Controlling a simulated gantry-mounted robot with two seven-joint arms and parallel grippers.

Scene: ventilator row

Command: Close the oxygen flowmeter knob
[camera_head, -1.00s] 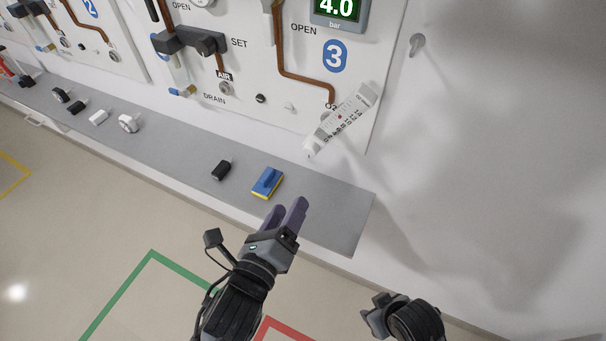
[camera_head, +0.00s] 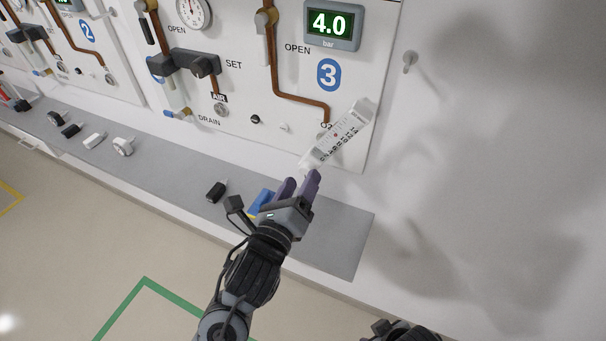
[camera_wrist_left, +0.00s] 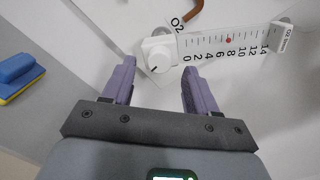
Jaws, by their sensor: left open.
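The oxygen flowmeter (camera_head: 344,132) is a clear tube with a printed scale, mounted slantwise at the lower right of panel 3. In the left wrist view the flowmeter (camera_wrist_left: 228,42) carries a red ball at about 8 on the scale. Its white round knob (camera_wrist_left: 158,56) with a dark mark sits at the zero end, ahead of my fingers. My left gripper (camera_head: 299,184) is open and empty, just below the knob end; in the wrist view its two purple fingers (camera_wrist_left: 157,88) stand apart, short of the knob. Only part of my right gripper (camera_head: 383,328) shows at the bottom edge.
A grey shelf (camera_head: 335,240) runs below the panel. A blue and yellow sponge (camera_head: 259,200) lies on it, partly behind my left gripper, with a black clip-like item (camera_head: 216,191) to its left. A display (camera_head: 333,25) reads 4.0 bar. The wall at right is clear apart from a hook (camera_head: 409,61).

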